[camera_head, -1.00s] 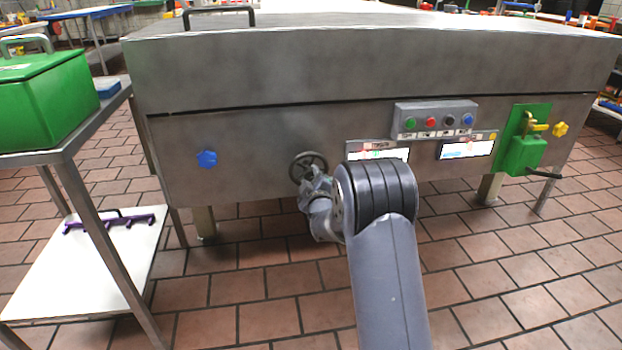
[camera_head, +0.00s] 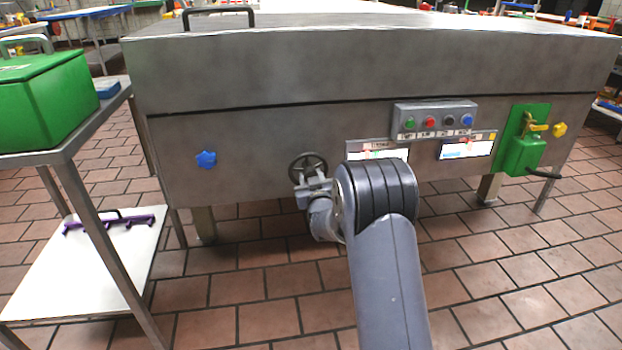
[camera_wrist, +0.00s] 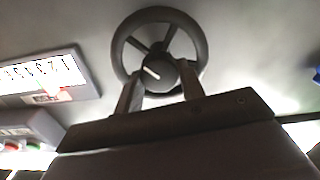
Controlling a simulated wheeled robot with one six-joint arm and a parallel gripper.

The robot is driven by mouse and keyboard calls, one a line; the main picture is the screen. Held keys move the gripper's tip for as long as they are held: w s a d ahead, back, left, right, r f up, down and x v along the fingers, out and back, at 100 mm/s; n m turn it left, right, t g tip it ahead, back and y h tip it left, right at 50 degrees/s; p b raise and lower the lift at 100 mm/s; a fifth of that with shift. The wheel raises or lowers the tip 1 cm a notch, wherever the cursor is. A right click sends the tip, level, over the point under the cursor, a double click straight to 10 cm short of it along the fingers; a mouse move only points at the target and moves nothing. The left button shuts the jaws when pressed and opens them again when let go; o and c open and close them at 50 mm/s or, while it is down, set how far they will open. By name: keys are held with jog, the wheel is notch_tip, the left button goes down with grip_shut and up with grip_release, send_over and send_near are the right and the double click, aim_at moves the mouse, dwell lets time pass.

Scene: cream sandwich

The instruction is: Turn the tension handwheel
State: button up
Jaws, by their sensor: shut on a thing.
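The tension handwheel (camera_head: 308,161) is a dark, spoked wheel on the front panel of the grey metal machine (camera_head: 260,125). In the wrist view the handwheel (camera_wrist: 120,50) fills the upper middle, with a light line on its hub. My gripper (camera_head: 306,180) is at the wheel's lower part in the head view. In the wrist view my gripper (camera_wrist: 160,82) has one finger on each side of the hub, and it is shut on the handwheel. The palm hides what lies below the wheel.
A blue star knob (camera_head: 206,159) is left of the wheel. A button box (camera_head: 434,119) and two display panels are to the right. A green unit (camera_head: 523,150) with a crank is further right. A steel cart with a green box (camera_head: 45,100) stands at left. Tiled floor is clear in front.

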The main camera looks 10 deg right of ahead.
jog(key=m, duration=2)
jog(key=shift+d+f, duration=0.15)
jog(key=shift+m, duration=0.3)
jog(key=o, duration=1)
jog(key=s+p, duration=0.3)
jog(key=s, duration=0.7)
jog(key=shift+s, duration=0.4)
